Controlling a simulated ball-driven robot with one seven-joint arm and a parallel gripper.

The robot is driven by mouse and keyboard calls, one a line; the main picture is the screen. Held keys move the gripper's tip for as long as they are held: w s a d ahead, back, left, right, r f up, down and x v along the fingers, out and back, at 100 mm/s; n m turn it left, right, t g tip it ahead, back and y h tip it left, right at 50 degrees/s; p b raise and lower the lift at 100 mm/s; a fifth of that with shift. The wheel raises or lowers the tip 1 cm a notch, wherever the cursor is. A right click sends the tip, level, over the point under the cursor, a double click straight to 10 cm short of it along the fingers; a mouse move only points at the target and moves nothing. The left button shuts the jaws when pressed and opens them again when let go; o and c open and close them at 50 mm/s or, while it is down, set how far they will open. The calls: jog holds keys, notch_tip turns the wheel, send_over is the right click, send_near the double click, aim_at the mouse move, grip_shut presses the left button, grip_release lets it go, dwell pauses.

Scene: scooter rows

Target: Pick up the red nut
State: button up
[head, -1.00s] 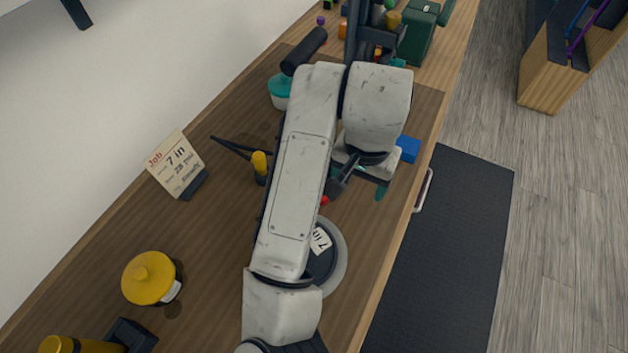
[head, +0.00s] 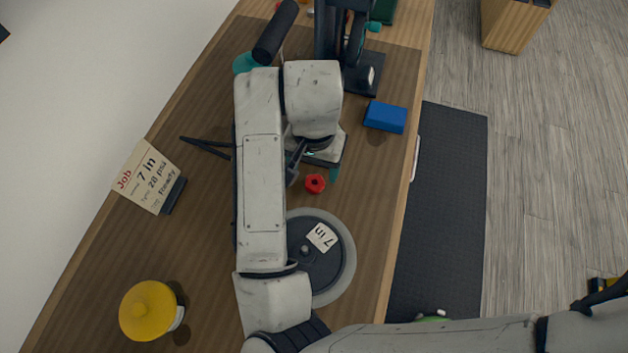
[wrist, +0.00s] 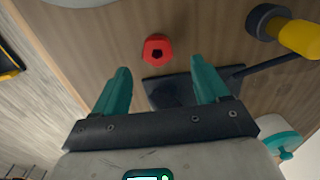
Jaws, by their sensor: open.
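The red nut (head: 315,184) lies on the brown work mat, just above the grey wheel in the head view. In the wrist view the red nut (wrist: 157,50) shows its dark centre hole and lies beyond the fingertips, roughly midway between them. My gripper (wrist: 164,82) has two teal fingers, spread apart with nothing between them. In the head view my arm hides most of the gripper; a teal finger (head: 334,173) shows just right of the nut. I cannot tell the gripper's height above the mat.
A wheel (head: 345,266) labelled 7 in lies below the nut. A blue block (head: 386,116) sits to the right. A job card (head: 147,175) and a yellow-lidded jar (head: 146,311) are at left. A yellow-handled tool (wrist: 297,37) lies at the wrist view's right.

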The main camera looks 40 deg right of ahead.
aim_at(315, 178)
jog(key=shift+s+f+p, duration=0.2)
jog(key=shift+f+p, duration=0.2)
jog(key=shift+f, duration=1.9)
jog(key=c, duration=1.1)
jog(key=shift+c, duration=0.2)
jog(key=shift+r, duration=0.1)
